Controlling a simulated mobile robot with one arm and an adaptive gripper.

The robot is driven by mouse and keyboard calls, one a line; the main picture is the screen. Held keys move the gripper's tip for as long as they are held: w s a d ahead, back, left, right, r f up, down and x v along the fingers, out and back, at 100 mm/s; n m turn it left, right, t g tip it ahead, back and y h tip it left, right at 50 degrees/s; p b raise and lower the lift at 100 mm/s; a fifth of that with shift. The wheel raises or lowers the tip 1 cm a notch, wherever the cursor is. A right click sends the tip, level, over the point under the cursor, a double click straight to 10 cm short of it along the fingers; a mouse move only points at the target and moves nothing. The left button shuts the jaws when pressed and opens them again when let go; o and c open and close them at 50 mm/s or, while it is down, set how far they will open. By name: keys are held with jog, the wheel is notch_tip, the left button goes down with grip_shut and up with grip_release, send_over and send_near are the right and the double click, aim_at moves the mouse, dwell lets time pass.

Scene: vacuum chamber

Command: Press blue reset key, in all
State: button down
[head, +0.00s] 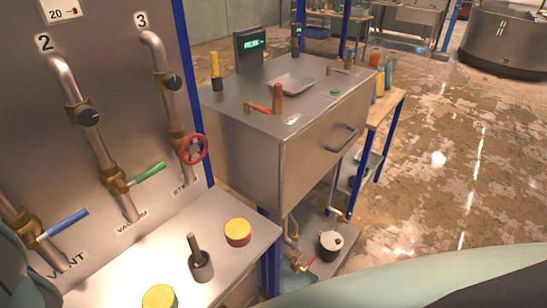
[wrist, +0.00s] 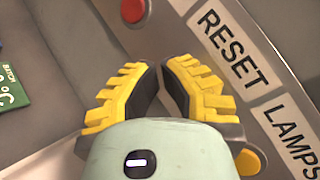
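In the wrist view, my gripper (wrist: 161,70) has two yellow-ribbed fingers with dark pads. Their tips come together with only a narrow gap and nothing visible between them. A white RESET label (wrist: 230,50) lies just right of the fingers on a grey panel. No blue key shows; the panel spot beside the label is covered by my right finger. A red round key (wrist: 132,10) is above the fingers. An orange key (wrist: 250,160) beside the LAMPS label (wrist: 298,135) is partly hidden at lower right. My gripper and this panel cannot be made out in the head view.
In the wrist view, a green board (wrist: 12,82) is at the left edge. In the head view, pipes with blue (head: 62,222), green (head: 150,172) and red (head: 194,149) valve handles stand on the left. A steel cabinet (head: 270,150) stands centrally. Open floor (head: 440,170) lies right.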

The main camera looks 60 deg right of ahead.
jog(key=shift+d, duration=0.1)
dwell(0.3)
jog(key=shift+s, duration=0.7)
jog(key=shift+s+a+b, duration=0.15)
jog(key=shift+s+b, duration=0.1)
jog(key=shift+s, duration=1.05)
jog(key=shift+s+a+b, duration=0.15)
jog(key=shift+s+b, duration=0.1)
jog(key=shift+s, duration=1.05)
